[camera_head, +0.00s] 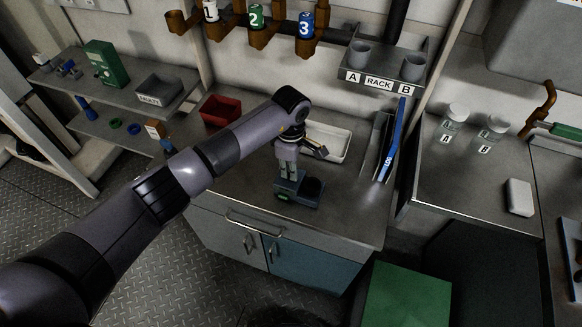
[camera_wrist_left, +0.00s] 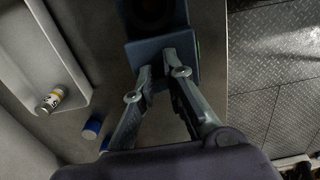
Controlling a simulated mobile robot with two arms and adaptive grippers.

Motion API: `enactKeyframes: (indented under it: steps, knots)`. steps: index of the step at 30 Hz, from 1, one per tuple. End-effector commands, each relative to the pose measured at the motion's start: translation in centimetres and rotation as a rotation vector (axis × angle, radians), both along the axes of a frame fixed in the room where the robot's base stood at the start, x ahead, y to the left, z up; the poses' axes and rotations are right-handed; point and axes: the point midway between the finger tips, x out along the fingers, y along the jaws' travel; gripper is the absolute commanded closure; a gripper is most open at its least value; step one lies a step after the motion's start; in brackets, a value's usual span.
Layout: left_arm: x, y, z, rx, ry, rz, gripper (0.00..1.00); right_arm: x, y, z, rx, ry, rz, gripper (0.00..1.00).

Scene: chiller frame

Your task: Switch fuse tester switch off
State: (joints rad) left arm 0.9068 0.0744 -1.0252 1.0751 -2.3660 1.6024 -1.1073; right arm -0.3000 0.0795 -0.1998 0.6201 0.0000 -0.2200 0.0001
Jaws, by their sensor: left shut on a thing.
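The fuse tester (camera_head: 313,188) is a small dark blue box with a black round part on top, standing on the metal counter (camera_head: 345,205). My left gripper (camera_head: 287,176) reaches down from above onto the tester's left part. In the left wrist view the gripper (camera_wrist_left: 162,62) has its fingertips close together at the edge of the tester (camera_wrist_left: 191,64). It is shut on a small part there, at the switch. The fingers hide the switch itself, so its position cannot be told. My right gripper is in neither view.
A white tray (camera_head: 340,143) lies behind the tester, and a red bin (camera_head: 221,109) stands at the back left. A blue log binder (camera_head: 393,140) stands at the right. A rack shelf (camera_head: 385,66) overhangs the back. In the wrist view, a small labelled cylinder (camera_wrist_left: 51,101) lies in the tray.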

Motion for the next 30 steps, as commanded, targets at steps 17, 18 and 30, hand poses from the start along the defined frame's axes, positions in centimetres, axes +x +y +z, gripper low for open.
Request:
enactKeyframes:
  steps: [17, 18, 30]
  knots:
    - [0.1, 0.4, 0.0, -0.113, 0.039, 0.0, 1.0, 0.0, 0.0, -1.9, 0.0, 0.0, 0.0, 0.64]
    - [0.1, 0.4, 0.0, -0.113, 0.039, 0.0, 0.88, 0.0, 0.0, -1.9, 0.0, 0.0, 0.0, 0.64]
    - [0.1, 0.4, 0.0, -0.113, 0.039, 0.0, 0.68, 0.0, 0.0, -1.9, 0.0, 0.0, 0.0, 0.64]
